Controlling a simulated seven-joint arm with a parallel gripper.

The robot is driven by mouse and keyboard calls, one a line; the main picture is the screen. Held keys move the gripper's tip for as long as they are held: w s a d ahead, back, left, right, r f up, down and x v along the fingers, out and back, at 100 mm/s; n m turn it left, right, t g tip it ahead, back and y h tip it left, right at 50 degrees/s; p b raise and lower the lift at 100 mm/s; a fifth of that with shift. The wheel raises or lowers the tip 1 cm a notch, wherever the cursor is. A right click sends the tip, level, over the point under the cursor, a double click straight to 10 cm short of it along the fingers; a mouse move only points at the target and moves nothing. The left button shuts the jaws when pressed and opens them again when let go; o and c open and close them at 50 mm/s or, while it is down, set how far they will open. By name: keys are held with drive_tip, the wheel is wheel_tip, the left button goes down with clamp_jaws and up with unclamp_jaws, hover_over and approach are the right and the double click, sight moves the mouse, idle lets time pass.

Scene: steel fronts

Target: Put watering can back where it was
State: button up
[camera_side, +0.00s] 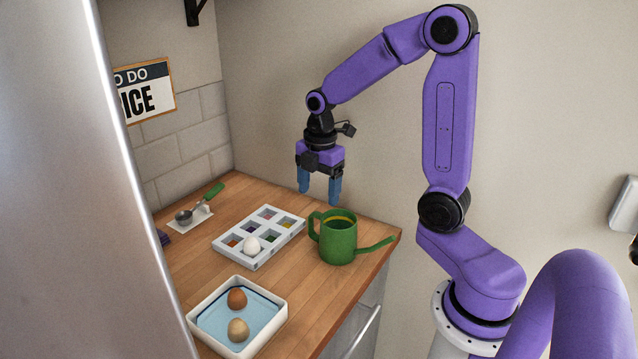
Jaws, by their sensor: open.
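The green watering can (338,241) stands upright on the wooden counter (310,283), near its right edge. Its handle is on the left and its spout points right, reaching out close to the counter edge. My gripper (319,200) hangs above and a little behind the can, with its blue fingers pointing down. It is open and empty, and appears apart from the can. Nothing hides the can's body.
A white compartment tray (262,260) with coloured contents and a white egg (252,245) is left of the can. A white-rimmed dish (197,319) holds two eggs in front. A green-handled scoop (199,203) lies at the back left. A tall steel front (80,200) blocks the left.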

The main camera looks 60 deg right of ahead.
drive_tip(key=shift+a+r, duration=0.1)
drive_tip(key=shift+r, duration=0.45)
drive_tip(key=s+a+m, duration=0.2)
drive_tip(key=s+a, duration=0.7)
drive_tip(key=a, duration=0.1)
drive_tip(key=s+a+m, duration=0.2)
drive_tip(key=s+a, duration=0.1)
drive_tip(key=s, duration=1)
drive_tip(key=shift+f+m, duration=0.15)
drive_tip(key=shift+m, duration=0.25)
